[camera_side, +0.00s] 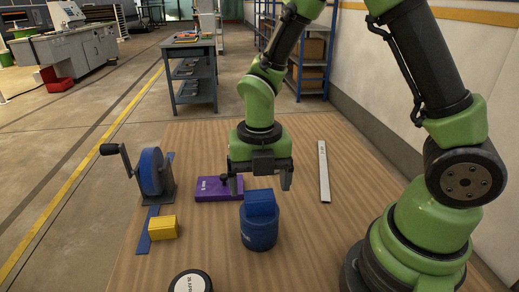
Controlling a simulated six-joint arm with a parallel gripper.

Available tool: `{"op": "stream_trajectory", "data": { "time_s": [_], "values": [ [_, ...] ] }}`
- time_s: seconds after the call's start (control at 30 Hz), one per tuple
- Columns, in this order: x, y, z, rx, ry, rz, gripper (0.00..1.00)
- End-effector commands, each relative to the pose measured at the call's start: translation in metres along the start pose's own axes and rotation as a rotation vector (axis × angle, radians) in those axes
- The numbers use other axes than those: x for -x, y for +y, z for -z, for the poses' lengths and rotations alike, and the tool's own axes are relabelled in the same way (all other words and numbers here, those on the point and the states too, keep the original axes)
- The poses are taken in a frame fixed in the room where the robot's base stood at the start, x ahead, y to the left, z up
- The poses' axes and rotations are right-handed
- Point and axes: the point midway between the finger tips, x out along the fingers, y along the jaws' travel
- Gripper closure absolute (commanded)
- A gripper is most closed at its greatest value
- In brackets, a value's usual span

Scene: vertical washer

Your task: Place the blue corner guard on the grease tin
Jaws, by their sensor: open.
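A blue block-shaped piece, which looks like the corner guard (261,203), rests on top of a round dark blue tin (259,234), which looks like the grease tin. The tin stands upright on the wooden table. My gripper (262,184) is open, its fingers spread wide and pointing down, just above and behind the guard in this view. Nothing shows between the fingertips. I cannot tell the exact gap between gripper and guard.
A purple box (218,189) lies left of my gripper. A blue hand-cranked wheel (152,172), a yellow block (163,228) and a blue strip (145,236) are farther left. A white-topped round container (190,282) is at the front. A metal bar (323,170) lies right.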

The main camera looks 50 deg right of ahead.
Motion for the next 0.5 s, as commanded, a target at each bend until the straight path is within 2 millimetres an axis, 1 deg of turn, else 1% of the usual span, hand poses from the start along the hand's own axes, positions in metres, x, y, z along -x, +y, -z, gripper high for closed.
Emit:
{"op": "stream_trajectory", "data": {
  "time_s": [0.03,0.2,0.33,0.5],
  "values": [
    [0.014,0.002,-0.001,0.0,-0.007,-0.009,0.17],
    [0.05,0.001,-0.001,0.0,-0.005,-0.007,0.17],
    [0.07,0.001,-0.001,0.001,-0.003,-0.005,0.17],
    [0.084,0.0,0.0,-0.011,-0.002,-0.005,0.17]
  ]
}}
